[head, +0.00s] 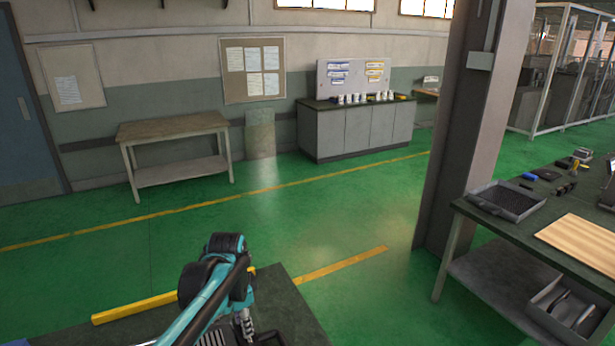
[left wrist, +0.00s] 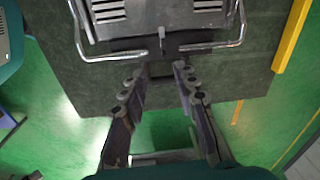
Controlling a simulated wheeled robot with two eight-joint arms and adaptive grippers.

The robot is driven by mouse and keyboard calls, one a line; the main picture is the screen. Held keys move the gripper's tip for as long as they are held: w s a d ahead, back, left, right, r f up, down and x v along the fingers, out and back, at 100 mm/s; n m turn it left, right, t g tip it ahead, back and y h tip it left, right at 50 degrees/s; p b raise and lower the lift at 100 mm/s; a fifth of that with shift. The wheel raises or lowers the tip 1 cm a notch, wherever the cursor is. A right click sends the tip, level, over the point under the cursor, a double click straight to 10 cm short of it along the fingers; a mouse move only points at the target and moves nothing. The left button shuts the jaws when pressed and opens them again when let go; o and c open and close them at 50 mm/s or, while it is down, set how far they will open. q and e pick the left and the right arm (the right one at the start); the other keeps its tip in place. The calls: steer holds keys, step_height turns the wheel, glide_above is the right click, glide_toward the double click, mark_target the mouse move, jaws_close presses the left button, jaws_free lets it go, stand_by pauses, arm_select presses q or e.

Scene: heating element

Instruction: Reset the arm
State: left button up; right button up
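My left arm (head: 212,290), teal and black, reaches in from the bottom of the head view over a dark-topped table. My left gripper (left wrist: 157,72) is open in the left wrist view, its two dark fingers apart with nothing between them. Its fingertips point toward a grey metal device (left wrist: 160,14) with vent slots and bent wire handles. The device lies on the dark tabletop (left wrist: 240,75), and the fingers seem apart from it. In the head view the arm hides much of this gripper. My right gripper shows in neither view.
A yellow bar (head: 150,306) lies along the dark table's far edge. At right, a workbench (head: 500,222) holds a black tray (head: 507,203), a wooden board (head: 585,243) and small tools. A pillar (head: 475,130) stands beside it. Green floor (head: 330,220) is clear beyond the table.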

arm_select(q)
steer(key=s+n+t, duration=0.6)
steer(key=s+n, duration=0.4)
steer(key=s, duration=0.7)
steer(key=shift+r+n, duration=0.25)
steer(key=shift+n, duration=0.15)
steer(key=shift+s+a, duration=0.1)
